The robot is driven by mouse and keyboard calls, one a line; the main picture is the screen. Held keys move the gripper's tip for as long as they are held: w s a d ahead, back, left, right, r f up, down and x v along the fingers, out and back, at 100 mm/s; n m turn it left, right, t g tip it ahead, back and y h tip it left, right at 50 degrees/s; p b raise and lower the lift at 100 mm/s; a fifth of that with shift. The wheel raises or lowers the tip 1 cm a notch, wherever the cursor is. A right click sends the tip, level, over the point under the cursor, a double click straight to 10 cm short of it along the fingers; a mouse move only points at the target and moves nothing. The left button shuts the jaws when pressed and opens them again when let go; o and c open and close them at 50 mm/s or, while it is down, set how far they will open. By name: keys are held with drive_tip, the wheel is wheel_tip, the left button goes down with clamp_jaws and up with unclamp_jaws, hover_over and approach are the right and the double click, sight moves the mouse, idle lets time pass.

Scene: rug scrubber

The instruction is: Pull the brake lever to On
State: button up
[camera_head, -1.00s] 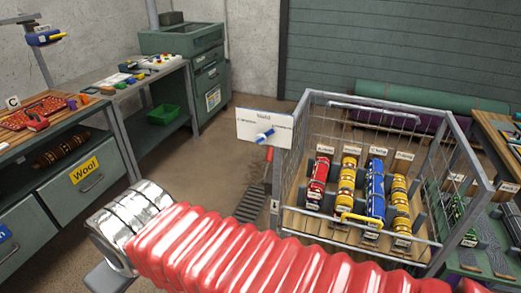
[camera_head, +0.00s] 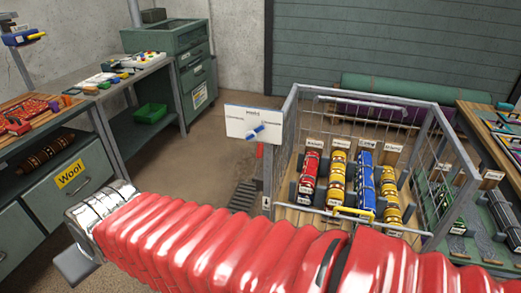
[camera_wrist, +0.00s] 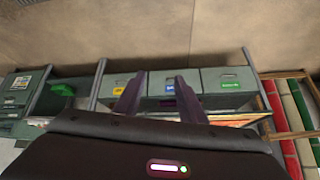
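A small red part (camera_head: 260,150) shows just below the panel. I cannot tell which of these is the brake lever. In the wrist view my gripper (camera_wrist: 157,90) has its two dark fingers apart with nothing between them. It points toward the drawer bench, and neither lever shows there.
The wire cage (camera_head: 448,147) holds red, yellow and blue rollers. My red-sleeved arm crosses the foreground. Floor (camera_head: 200,165) between bench and cage is clear.

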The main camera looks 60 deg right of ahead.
drive_tip(key=w+d+f+m+t+h, duration=0.2)
drive_tip(key=w+d+m+t, duration=0.15)
drive_tip(key=w+d, duration=0.7)
drive_tip(key=w+d+f+m+h, duration=0.1)
drive_tip(key=d+m+h, duration=0.15)
drive_tip(key=d, duration=0.35)
drive_tip(key=w+d+f+m+h, duration=0.2)
drive_tip(key=d+h, duration=0.1)
drive_tip(key=d, duration=0.3)
drive_tip(key=s+d+f+m+g+h, duration=0.2)
drive_tip(key=s+d+h, duration=0.15)
drive_tip(key=d, duration=0.45)
drive_tip(key=s+d+f+m+g+h, duration=0.2)
drive_tip(key=s+d+m+h, duration=0.1)
drive_tip(key=s+d, duration=0.3)
drive_tip(key=s+d+f+m+g+h, duration=0.1)
drive_tip(key=s+d+g+h, duration=0.3)
drive_tip(key=s, duration=0.7)
drive_tip(key=d+m+g, duration=0.1)
drive_tip(key=d+g, duration=0.1)
drive_tip(key=d, duration=0.2)
drive_tip(key=shift+m, duration=0.3)
drive_tip(key=shift+d+f, duration=0.1)
